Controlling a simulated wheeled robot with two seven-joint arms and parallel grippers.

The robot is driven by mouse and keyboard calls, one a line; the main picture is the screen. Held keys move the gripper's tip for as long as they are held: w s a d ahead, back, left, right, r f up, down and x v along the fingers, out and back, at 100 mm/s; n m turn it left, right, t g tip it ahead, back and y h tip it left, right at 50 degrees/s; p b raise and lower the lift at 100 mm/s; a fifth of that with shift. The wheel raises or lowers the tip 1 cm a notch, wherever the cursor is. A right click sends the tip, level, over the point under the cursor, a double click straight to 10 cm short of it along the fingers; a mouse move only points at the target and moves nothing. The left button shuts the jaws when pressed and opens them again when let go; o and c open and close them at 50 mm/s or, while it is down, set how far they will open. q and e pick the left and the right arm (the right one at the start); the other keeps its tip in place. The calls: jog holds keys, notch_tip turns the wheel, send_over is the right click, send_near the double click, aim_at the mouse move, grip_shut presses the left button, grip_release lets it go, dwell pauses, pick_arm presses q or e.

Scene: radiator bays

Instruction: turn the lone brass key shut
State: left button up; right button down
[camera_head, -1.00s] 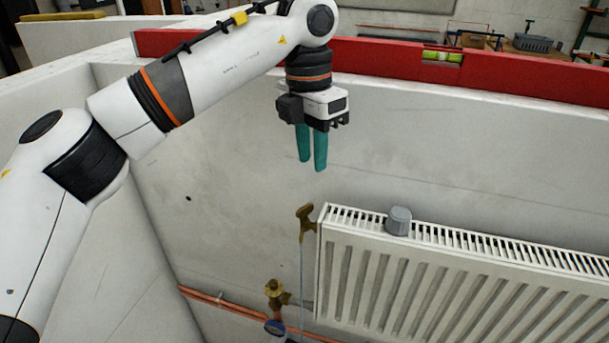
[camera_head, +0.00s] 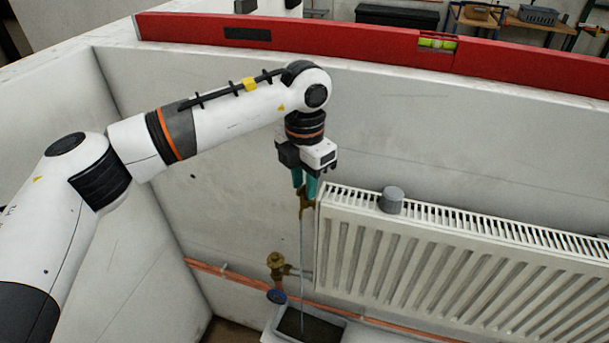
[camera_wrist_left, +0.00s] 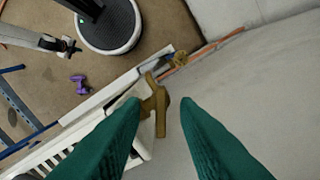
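The brass key (camera_head: 303,206) sits at the top left corner of the white radiator (camera_head: 375,262). A thin bluish line, which looks like water, runs straight down from it. My left gripper (camera_head: 305,188), with teal fingers, is right above the key, its tips at the key's upper end. In the left wrist view the brass key (camera_wrist_left: 158,108) shows between the two spread fingers (camera_wrist_left: 160,102), with a gap on the right side. A white and black arm part (camera_wrist_left: 40,38), seemingly my right one, shows there; its fingers cannot be made out.
A grey tray (camera_head: 345,316) stands below the line. A brass valve (camera_head: 276,262) with a blue round part (camera_head: 277,296) is by the copper pipes (camera_head: 225,275). A grey knob (camera_head: 392,200) is on the radiator top. A red spirit level (camera_head: 330,40) lies along the wall top.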

pick_arm(q)
jog(key=shift+w+f, duration=0.1)
jog(key=shift+c, duration=0.6)
grip_shut()
pick_arm(e)
jog(key=shift+s+f, duration=0.1)
jog(key=shift+s, duration=0.75)
jog(key=shift+f, duration=0.1)
pick_arm(q)
jog(key=shift+f+m+b, duration=0.1)
jog(key=shift+m+b, duration=0.5)
jog(key=shift+b, duration=0.25)
jog(key=m+b, duration=0.5)
jog(key=m, duration=0.1)
jog(key=shift+m, duration=0.4)
jog(key=shift+r+m+b, duration=0.2)
jog(key=shift+m+b, duration=0.15)
jog(key=shift+m, duration=1.35)
pick_arm(e)
notch_tip(320, 180, down, 7)
jog(key=shift+w, duration=0.2)
jog(key=shift+f, duration=0.1)
